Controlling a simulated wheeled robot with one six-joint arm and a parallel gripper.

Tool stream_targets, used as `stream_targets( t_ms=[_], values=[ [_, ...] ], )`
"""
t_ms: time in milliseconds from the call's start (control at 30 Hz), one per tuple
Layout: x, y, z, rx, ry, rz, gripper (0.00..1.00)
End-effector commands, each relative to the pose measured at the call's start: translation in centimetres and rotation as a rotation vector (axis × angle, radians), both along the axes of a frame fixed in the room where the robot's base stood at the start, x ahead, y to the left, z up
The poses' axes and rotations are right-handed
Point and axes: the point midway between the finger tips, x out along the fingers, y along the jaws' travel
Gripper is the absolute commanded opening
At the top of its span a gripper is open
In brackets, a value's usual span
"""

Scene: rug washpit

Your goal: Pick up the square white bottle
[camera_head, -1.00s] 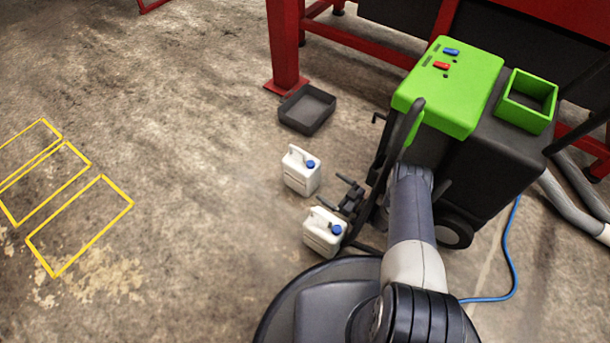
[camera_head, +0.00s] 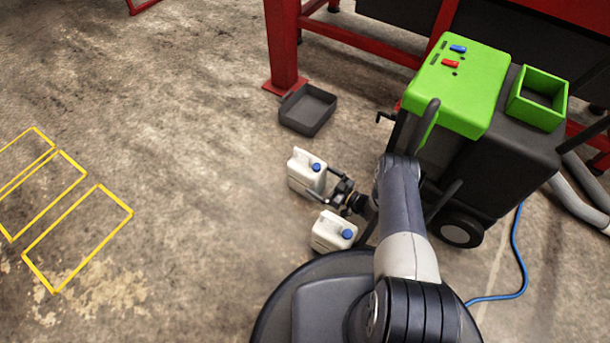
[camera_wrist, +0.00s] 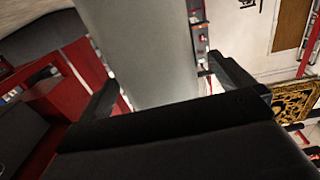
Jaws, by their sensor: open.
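Two white bottles with blue caps and built-in handles stand upright on the concrete floor, a far one (camera_head: 304,172) and a near one (camera_head: 330,232). They look much alike, and I cannot tell which is called square. My gripper (camera_head: 324,183) is low at the right side of the far bottle, open, its fingers reaching to either side of it. In the wrist view a pale bottle wall (camera_wrist: 140,50) fills the space between my two open fingers (camera_wrist: 165,90). I cannot tell whether the fingers touch it.
A green-topped dark machine (camera_head: 460,85) stands close on the right of my arm. A black tray (camera_head: 307,110) lies behind the bottles, by a red post (camera_head: 283,45). A blue hose (camera_head: 517,250) lies at right. Yellow floor outlines (camera_head: 78,238) and open floor are at left.

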Motion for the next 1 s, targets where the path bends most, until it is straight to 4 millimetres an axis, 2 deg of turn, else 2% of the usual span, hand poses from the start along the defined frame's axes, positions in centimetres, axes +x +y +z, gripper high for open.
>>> stream_targets(
  t_ms=[400, 700, 1000],
  values=[
    [3.5, 4.1, -0.2, 0.001, 0.001, 0.001, 1.0],
    [3.8, 4.4, 0.0, 0.001, 0.002, -0.001, 0.99],
    [3.8, 4.4, 0.0, 0.001, 0.002, 0.0, 0.75]
  ],
)
